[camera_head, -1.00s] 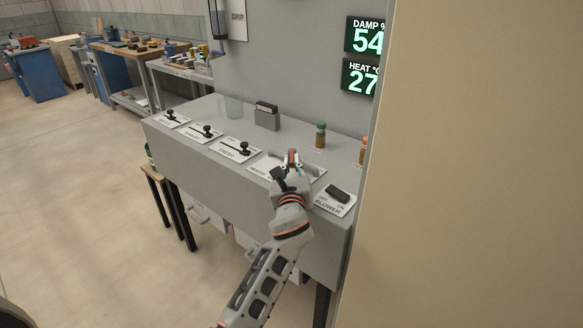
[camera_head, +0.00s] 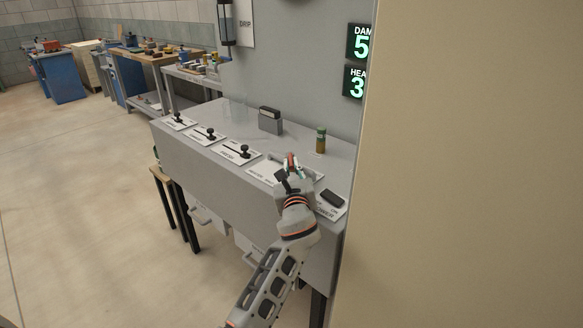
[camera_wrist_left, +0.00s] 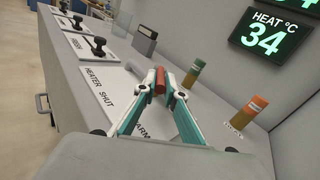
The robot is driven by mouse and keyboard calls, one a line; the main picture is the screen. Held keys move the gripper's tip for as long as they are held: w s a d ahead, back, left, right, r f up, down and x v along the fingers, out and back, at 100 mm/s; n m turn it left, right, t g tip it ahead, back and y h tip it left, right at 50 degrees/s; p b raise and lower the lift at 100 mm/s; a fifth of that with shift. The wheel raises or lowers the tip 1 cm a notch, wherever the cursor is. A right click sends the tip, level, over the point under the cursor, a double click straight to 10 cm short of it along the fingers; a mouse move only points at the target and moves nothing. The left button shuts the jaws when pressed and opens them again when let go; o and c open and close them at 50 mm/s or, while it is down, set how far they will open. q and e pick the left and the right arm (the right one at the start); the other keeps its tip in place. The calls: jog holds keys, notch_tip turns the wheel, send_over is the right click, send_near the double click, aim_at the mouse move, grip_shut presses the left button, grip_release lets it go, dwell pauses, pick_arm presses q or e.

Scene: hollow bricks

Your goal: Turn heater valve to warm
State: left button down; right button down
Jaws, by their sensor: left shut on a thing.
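The heater valve's red handle (camera_wrist_left: 160,80) stands over a white plate (camera_wrist_left: 102,88) lettered "HEATER SHUT", with "ARM" of another word showing nearer. My left gripper (camera_wrist_left: 161,85) is shut on the red handle, with a teal-lined finger on each side. In the head view the gripper (camera_head: 291,163) is over the front of the grey bench and hides most of the valve. The heat display (camera_wrist_left: 269,37) reads 34 in the left wrist view. My right gripper is not in view.
Black levers (camera_head: 238,151) stand left of my gripper, and the blower switch (camera_head: 332,198) is close on its right. A green-topped jar (camera_head: 320,140) and a grey box (camera_head: 270,120) stand behind. A beige panel (camera_head: 470,160) blocks the right side.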

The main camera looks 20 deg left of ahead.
aim_at(292, 164)
pick_arm(q)
jog(key=c, duration=2.1)
grip_release()
jog(key=shift+r, duration=0.15)
notch_tip(292, 164, up, 10)
jog(key=shift+f, duration=0.1)
